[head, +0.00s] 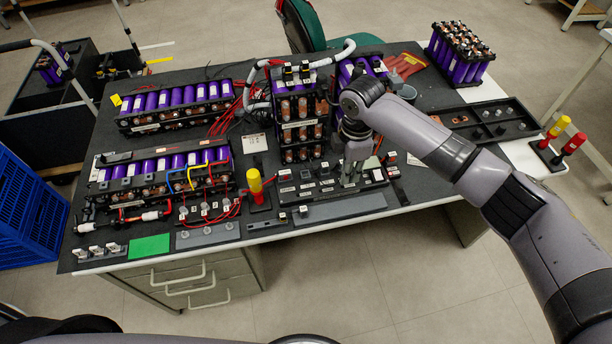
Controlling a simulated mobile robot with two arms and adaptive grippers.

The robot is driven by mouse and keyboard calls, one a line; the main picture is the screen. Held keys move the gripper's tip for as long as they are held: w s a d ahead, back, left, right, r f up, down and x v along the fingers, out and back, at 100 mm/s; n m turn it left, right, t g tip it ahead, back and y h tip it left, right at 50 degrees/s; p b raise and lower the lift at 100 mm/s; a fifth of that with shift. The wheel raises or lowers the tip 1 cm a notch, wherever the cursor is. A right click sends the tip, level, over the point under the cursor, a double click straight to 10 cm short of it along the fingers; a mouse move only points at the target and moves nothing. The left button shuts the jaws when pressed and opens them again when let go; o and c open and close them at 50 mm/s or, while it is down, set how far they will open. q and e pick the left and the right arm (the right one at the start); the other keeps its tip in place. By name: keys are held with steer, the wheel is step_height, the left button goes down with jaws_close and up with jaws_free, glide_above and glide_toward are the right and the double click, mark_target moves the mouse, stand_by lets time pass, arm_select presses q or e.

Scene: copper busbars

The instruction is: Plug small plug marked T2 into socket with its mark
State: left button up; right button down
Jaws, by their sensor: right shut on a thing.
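My right gripper (349,183) points down over the black socket panel (300,197) at the front middle of the table. It is shut on a small plug, mostly hidden between the fingers; its mark cannot be read. The fingertips are at the panel's right half, and I cannot tell whether the plug touches a socket. Small white labels show along the panel, too small to read. Other small pieces with white marks stand at the panel's right end (391,157). My left gripper is not in view.
Purple battery modules (165,172) with wires fill the table's left. A tall battery stack (301,120) stands close behind the panel. A yellow-handled tool (256,187) stands left of the panel. A black tray (487,122) lies right, under my forearm's far side. A grey strip (340,207) lies in front.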

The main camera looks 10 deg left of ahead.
steer(key=w+a+b, duration=0.4)
steer(key=a+b, duration=0.2)
steer(key=a, duration=0.5)
steer(key=shift+w, duration=0.25)
steer(key=shift+f, duration=0.15)
step_height(320, 180, down, 4)
steer(key=b, duration=0.5)
steer(key=shift+d+f, duration=0.1)
steer(key=shift+f, duration=0.05)
steer(key=shift+r+p, duration=0.3)
steer(key=shift+r, duration=0.15)
steer(key=shift+p, duration=0.5)
steer(key=shift+f, duration=0.2)
